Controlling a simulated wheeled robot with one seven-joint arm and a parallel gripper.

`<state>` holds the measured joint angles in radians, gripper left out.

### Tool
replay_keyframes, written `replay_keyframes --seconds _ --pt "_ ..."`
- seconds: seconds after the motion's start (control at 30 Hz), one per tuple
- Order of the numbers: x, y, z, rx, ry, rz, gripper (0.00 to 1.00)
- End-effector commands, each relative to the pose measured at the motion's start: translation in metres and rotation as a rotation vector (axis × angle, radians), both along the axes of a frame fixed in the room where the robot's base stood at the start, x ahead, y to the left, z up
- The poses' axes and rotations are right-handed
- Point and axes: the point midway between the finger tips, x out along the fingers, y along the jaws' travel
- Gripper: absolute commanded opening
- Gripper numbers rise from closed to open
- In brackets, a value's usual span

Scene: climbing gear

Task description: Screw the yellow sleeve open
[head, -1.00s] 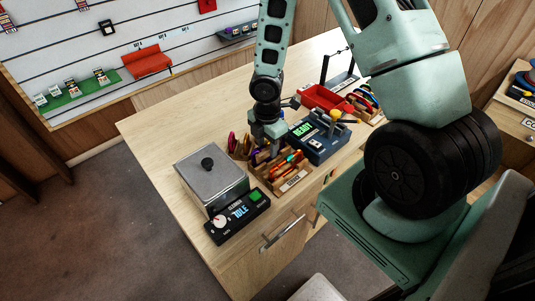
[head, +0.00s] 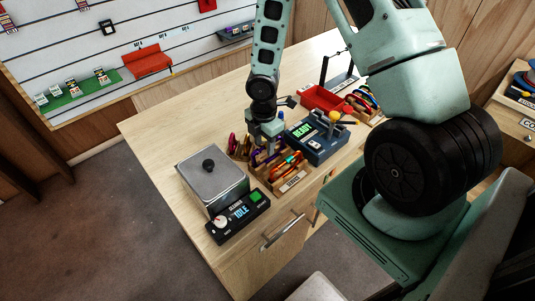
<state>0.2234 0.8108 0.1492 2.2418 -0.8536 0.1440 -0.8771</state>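My gripper (head: 265,148) points down over the back part of a wooden rack (head: 294,181) on the bench. The rack holds several coloured pieces of climbing gear, among them purple ones (head: 257,157) close to the fingers and orange-red ones (head: 285,166) in front. The fingers are small and partly hidden among the gear, so I cannot tell whether they are open, shut or touching anything. I cannot make out a yellow sleeve on any piece.
The blue device (head: 318,150) has a green READY screen and stands close right of the rack. A lidded metal box (head: 212,182) and a black panel reading IDLE (head: 238,216) stand to the left. A red tray (head: 324,99) lies behind. The bench's left back (head: 175,125) is clear.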

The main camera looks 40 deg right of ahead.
Motion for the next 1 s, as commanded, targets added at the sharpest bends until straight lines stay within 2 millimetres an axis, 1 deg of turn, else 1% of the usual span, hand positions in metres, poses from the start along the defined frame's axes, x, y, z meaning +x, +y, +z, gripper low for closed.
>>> replay_keyframes --seconds 0.03,0.63,1.0 --pt "0.001 0.0 0.004 0.0 -0.002 0.0 0.4" --pt "0.001 0.0 0.024 0.0 -0.003 0.0 0.4" --pt "0.001 0.0 0.025 0.0 -0.003 0.0 0.4"
